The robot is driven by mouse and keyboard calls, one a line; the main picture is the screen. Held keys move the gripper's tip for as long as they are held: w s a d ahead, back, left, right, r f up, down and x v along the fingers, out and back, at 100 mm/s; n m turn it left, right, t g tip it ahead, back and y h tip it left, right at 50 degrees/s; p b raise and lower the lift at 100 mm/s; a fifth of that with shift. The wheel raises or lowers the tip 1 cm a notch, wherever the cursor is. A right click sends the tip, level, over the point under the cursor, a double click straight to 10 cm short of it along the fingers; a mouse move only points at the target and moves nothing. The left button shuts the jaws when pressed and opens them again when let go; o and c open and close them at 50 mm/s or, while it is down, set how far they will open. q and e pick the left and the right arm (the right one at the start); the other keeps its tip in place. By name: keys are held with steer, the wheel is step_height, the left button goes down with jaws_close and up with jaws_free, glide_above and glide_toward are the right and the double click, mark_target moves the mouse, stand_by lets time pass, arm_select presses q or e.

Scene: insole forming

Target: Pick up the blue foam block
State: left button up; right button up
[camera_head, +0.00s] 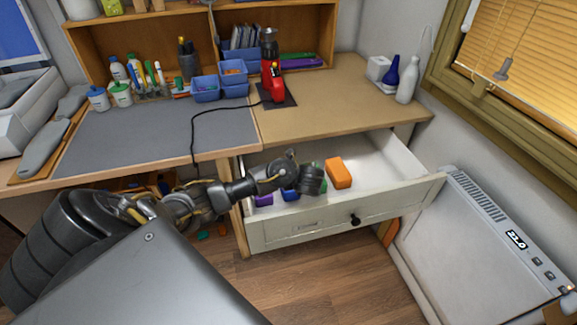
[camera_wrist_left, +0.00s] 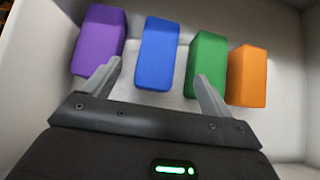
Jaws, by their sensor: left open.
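The blue foam block (camera_wrist_left: 157,53) lies in the open drawer, between a purple block and a green block in the left wrist view. In the head view only part of the blue block (camera_head: 290,194) shows, beside my wrist. My left gripper (camera_wrist_left: 157,75) is open and empty over the drawer. Its fingers point at the blue block, with one fingertip by the purple block and the other by the green block. In the head view my left gripper (camera_head: 312,180) hides part of the row of blocks. My right gripper is in neither view.
The purple block (camera_wrist_left: 98,40), green block (camera_wrist_left: 207,65) and orange block (camera_wrist_left: 247,76) share the white drawer (camera_head: 400,184). The drawer walls surround the gripper. The desk (camera_head: 345,107) overhangs behind, with a red tool (camera_head: 276,85) on it. A white heater (camera_head: 475,245) stands at right.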

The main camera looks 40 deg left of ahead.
arm_select(q)
steer(key=b+x, duration=0.1)
steer(key=x, duration=0.4)
steer(key=shift+b, duration=0.3)
steer(key=shift+a+r+b+x, duration=0.1)
steer(key=shift+a+b+x, duration=0.1)
steer(key=shift+x, duration=1.25)
steer(key=shift+a+r+b+x, duration=0.1)
steer(key=shift+b+x, duration=0.1)
steer(key=shift+x, duration=1.25)
steer(key=c, duration=1.1)
steer(key=shift+r, duration=0.15)
